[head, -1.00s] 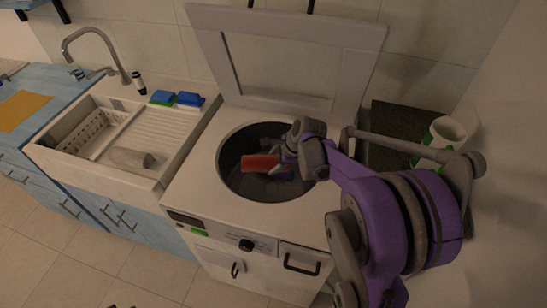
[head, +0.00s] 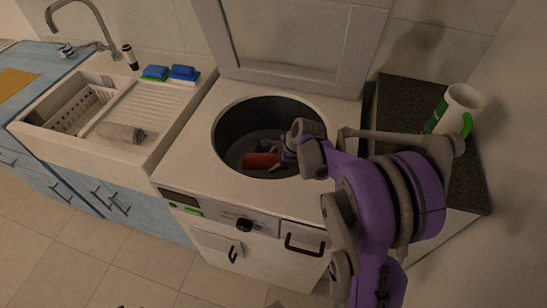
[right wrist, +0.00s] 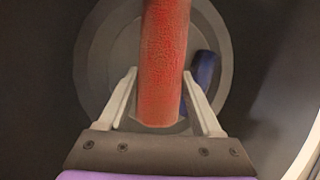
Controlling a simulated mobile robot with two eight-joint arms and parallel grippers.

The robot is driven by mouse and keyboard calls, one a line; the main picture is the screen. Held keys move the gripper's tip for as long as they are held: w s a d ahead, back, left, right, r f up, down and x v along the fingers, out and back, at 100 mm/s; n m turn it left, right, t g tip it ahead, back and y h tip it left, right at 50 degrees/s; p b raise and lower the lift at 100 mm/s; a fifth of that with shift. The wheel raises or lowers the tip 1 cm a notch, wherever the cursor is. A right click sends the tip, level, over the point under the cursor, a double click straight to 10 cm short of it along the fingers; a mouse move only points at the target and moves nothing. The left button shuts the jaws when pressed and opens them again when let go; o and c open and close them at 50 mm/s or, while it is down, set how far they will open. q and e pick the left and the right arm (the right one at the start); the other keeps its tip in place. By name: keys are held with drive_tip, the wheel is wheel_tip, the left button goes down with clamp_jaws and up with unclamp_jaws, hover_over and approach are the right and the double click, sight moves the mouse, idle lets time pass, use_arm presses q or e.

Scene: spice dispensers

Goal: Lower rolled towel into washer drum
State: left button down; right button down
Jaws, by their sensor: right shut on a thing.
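The red rolled towel (right wrist: 163,70) is held lengthwise between the fingers of my right gripper (right wrist: 163,98) in the right wrist view. In the head view, the red towel (head: 262,160) and my right gripper (head: 288,150) are inside the round opening of the washer drum (head: 232,125), below the rim. A dark blue roll (right wrist: 204,70) lies deeper in the drum, beside the red towel in the right wrist view. My left gripper is in neither view.
The washer's raised lid (head: 290,40) stands open behind the drum. To the left is a sink with a grey rolled towel (head: 121,132), a basket (head: 80,108), and blue sponges (head: 184,73).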

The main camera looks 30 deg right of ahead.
drive_tip(key=shift+f+b, duration=2.9)
drive_tip(key=shift+f, duration=1.1)
unclamp_jaws()
drive_tip(key=shift+r, duration=0.1)
wheel_tip(320, 180, up, 10)
drive_tip(key=shift+f+p, duration=0.1)
drive_tip(key=shift+p, duration=0.85)
